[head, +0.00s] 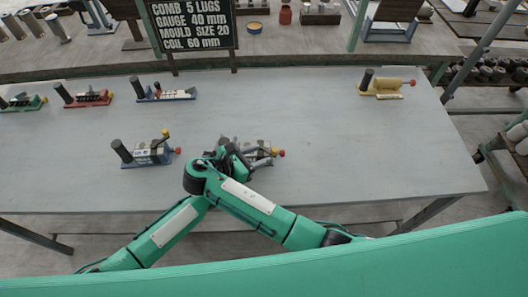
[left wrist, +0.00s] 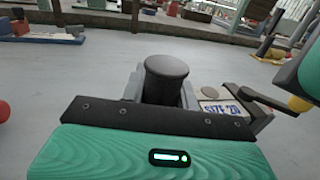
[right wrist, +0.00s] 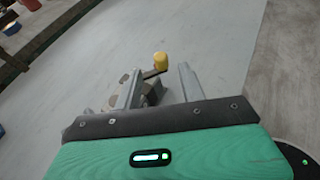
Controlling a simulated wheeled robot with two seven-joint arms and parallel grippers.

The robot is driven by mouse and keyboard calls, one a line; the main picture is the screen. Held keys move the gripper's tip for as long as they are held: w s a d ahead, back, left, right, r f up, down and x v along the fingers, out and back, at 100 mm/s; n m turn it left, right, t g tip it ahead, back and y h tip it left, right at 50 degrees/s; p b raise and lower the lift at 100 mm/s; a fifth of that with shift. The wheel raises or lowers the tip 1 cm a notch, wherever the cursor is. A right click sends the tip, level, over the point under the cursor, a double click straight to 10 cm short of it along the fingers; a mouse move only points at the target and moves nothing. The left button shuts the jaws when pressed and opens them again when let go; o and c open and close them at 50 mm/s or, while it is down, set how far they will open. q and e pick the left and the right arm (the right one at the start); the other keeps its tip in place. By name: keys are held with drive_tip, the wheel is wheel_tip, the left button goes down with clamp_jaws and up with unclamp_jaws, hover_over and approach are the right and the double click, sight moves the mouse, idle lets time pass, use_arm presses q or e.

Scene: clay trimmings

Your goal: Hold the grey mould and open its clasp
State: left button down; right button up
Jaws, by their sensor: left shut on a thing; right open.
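The grey mould (head: 264,152) lies on the table, partly hidden by my arms in the head view. In the left wrist view its dark upright handle (left wrist: 166,80) stands at my left gripper (left wrist: 155,115), which is shut on it. A "SIZE 20" label (left wrist: 222,112) shows beside the handle. In the right wrist view the mould's grey body and its yellow-knobbed clasp lever (right wrist: 160,62) lie just beyond my right gripper (right wrist: 160,117), which is open. I cannot tell whether it touches the lever. The head view hides most of both grippers.
A blue-based mould (head: 150,153) stands just left. Green (head: 22,102), red (head: 86,98) and blue (head: 165,95) moulds line the back left, with a yellow one (head: 388,88) back right. A sign (head: 190,25) stands behind the table (head: 400,160).

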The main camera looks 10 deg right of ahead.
idle(0.3)
use_arm(q)
drive_tip(key=c, duration=1)
unclamp_jaws()
drive_tip(key=shift+s, duration=0.1)
